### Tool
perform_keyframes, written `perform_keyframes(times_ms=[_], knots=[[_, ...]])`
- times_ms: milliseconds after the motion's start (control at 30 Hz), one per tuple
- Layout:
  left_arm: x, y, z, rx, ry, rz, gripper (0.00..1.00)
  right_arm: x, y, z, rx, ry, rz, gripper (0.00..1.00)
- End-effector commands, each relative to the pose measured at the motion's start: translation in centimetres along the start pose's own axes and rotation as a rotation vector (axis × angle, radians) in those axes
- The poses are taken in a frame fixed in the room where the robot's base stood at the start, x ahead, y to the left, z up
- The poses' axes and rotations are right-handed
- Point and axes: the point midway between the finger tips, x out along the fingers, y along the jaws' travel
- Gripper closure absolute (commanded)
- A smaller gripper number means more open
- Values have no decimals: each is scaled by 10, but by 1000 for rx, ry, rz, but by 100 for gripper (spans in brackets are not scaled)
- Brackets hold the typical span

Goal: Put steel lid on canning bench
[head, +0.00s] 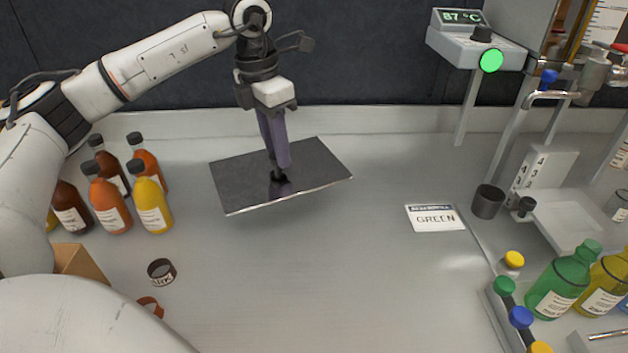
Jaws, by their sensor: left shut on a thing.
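The steel lid (240,183) is a flat, dark, rectangular plate in the middle of the head view, a little tilted. My left gripper (279,174) comes down from above and is shut on the small dark knob at the lid's middle. The lid appears held above the pale grey bench top (300,270), with a faint shadow below it. The knob is mostly hidden by the fingers. My right gripper is not in view.
Several syrup bottles (108,200) stand at the left. A "GREEN" card (435,218), a dark cup (487,201) and a temperature unit (476,48) are at the right. Green (564,280) and yellow bottles stand at the lower right. The bench's front middle is clear.

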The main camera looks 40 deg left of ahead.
Motion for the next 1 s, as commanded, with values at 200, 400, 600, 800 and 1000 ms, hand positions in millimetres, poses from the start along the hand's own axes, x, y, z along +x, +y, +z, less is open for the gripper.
perform_keyframes(times_ms=[200, 400, 600, 800, 1000], knots=[[42, 0, -6, 1, 2, 1, 100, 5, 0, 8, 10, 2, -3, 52], [58, 0, -8, 2, 2, 1, 100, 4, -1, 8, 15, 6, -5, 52], [86, 0, -12, 2, 3, 0, 100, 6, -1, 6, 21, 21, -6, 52], [90, 0, -11, 2, -1, 0, 100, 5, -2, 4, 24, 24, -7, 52], [94, 0, -12, 2, 1, 0, 100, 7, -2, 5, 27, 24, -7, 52]])
